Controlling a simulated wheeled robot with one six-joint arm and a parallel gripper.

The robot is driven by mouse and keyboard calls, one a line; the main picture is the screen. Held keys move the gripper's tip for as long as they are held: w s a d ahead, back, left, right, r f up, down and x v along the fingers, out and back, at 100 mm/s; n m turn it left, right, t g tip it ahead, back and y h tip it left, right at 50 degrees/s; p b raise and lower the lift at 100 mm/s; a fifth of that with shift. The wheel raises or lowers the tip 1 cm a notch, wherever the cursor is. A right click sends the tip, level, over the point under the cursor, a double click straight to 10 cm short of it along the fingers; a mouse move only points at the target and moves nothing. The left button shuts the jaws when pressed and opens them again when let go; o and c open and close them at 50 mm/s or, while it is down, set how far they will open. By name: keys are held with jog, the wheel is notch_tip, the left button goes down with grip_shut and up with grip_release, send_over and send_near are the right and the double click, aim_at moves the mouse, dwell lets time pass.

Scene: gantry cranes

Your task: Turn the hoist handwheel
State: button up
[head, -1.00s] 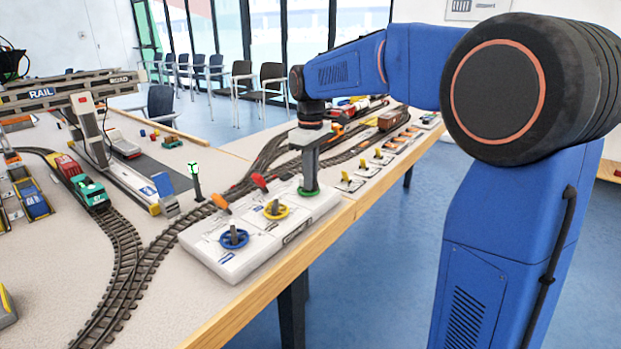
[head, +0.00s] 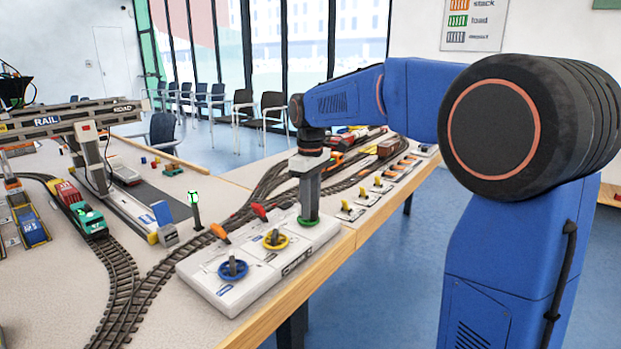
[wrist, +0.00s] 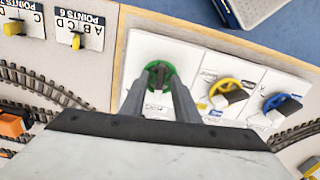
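A white control panel (head: 205,277) at the table's front edge carries three handwheels: blue (head: 233,269), yellow (head: 276,240) and green (head: 308,221). The wrist view also shows the green wheel (wrist: 160,73), yellow wheel (wrist: 225,92) and blue wheel (wrist: 282,104), with dark grips on the yellow and blue. The lettering is too small to tell which wheel is the hoist's. My gripper (head: 308,212) points down over the green wheel. In the wrist view my gripper (wrist: 160,82) has its fingers either side of the green wheel's dark middle grip. Whether they touch it is unclear.
Orange (head: 220,232) and red (head: 259,211) levers stand behind the wheels. A small green-lit signal (head: 195,198) stands near the panel. The gantry crane (head: 92,160), tracks (head: 120,285) and a train (head: 85,215) lie to the left. Points switch boxes (head: 376,189) are beyond my gripper.

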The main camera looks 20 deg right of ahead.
notch_tip(320, 180, up, 17)
jog(key=shift+f, duration=0.2)
jog(key=shift+o, duration=0.4)
jog(key=o, duration=0.9)
jog(key=shift+m, duration=0.4)
jog(key=f+m, duration=1.6)
jog(key=m, duration=0.1)
jog(key=shift+w+a+f, duration=0.2)
jog(key=shift+a+f, duration=0.05)
jog(key=shift+f, duration=0.15)
jog(key=c, duration=1)
